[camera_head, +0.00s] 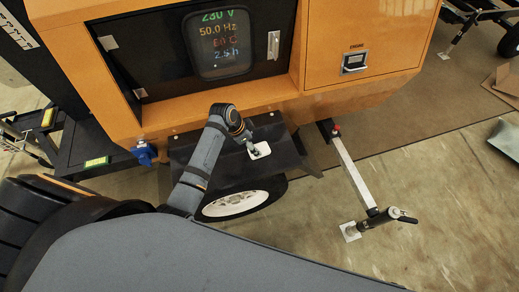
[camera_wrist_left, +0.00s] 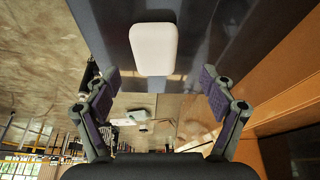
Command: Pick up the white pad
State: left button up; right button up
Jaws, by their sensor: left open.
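The white pad (camera_head: 263,149) lies on the dark fender (camera_head: 205,168) above the wheel. In the left wrist view the white pad (camera_wrist_left: 153,48) is a pale rounded rectangle on a dark, shiny surface, ahead of the fingertips. My left gripper (camera_head: 253,150) is over the pad in the head view and covers part of it. In the left wrist view my left gripper (camera_wrist_left: 159,78) has its fingers spread wide, with nothing between them. I cannot tell the exact height of the fingers above the pad. My right gripper is not in view.
The orange generator body (camera_head: 220,118) with its display (camera_head: 220,42) rises just behind the fender. A cardboard box (camera_head: 505,82) is at far right. Floor at lower right is clear.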

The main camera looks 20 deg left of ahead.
aim_at(260, 148)
pick_arm(q)
jog(key=shift+w+d+f, duration=0.1)
jog(key=shift+d+f, duration=0.15)
jog(key=shift+f, duration=0.1)
jog(key=x, duration=0.3)
jog(key=shift+d+f, duration=0.3)
jog(key=shift+d, duration=0.15)
jog(key=shift+w+f, duration=0.1)
jog(key=shift+f, duration=0.15)
jog(key=c, duration=1.1)
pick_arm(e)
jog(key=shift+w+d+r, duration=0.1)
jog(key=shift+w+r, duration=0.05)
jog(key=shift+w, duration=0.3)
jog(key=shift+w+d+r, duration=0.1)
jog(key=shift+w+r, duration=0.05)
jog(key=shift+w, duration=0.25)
